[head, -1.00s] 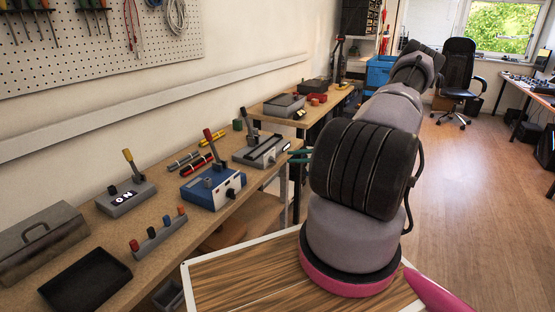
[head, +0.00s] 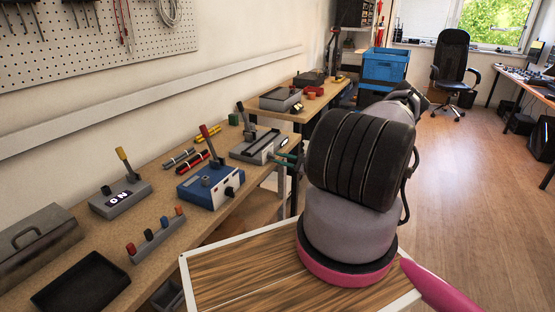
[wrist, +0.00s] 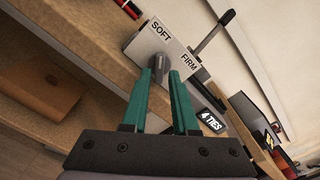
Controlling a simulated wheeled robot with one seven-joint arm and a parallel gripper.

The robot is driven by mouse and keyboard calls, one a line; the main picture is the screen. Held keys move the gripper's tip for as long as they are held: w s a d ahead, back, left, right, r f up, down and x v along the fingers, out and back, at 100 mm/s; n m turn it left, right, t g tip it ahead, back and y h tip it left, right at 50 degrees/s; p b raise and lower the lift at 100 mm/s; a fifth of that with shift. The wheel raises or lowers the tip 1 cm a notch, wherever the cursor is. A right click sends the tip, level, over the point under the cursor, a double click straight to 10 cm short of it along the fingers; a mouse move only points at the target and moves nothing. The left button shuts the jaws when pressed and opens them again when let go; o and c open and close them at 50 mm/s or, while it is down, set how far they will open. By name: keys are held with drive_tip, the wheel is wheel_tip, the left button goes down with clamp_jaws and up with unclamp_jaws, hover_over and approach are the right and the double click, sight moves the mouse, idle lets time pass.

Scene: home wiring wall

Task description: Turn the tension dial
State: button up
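The tension dial (wrist: 158,66) is a small dark grey knob on the light front face of a grey box (wrist: 172,48), between the printed words SOFT and FIRM. In the head view the grey box (head: 250,148) with its upright lever stands near the bench's right end. My gripper (wrist: 160,76) has two green fingers, spread apart. Their tips are at the dial, one on either side of it in the wrist view; I cannot tell whether they touch it. In the head view my gripper (head: 278,160) is at the box's front right corner.
A blue box with a red lever (head: 210,183) stands left of the grey box. A "4 TIES" label (wrist: 212,122) shows right of the fingers. A brown box (wrist: 45,100) lies on the lower shelf. Open floor (head: 450,190) lies to the right.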

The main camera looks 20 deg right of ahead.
drive_tip(key=shift+x, duration=0.8)
clamp_jaws()
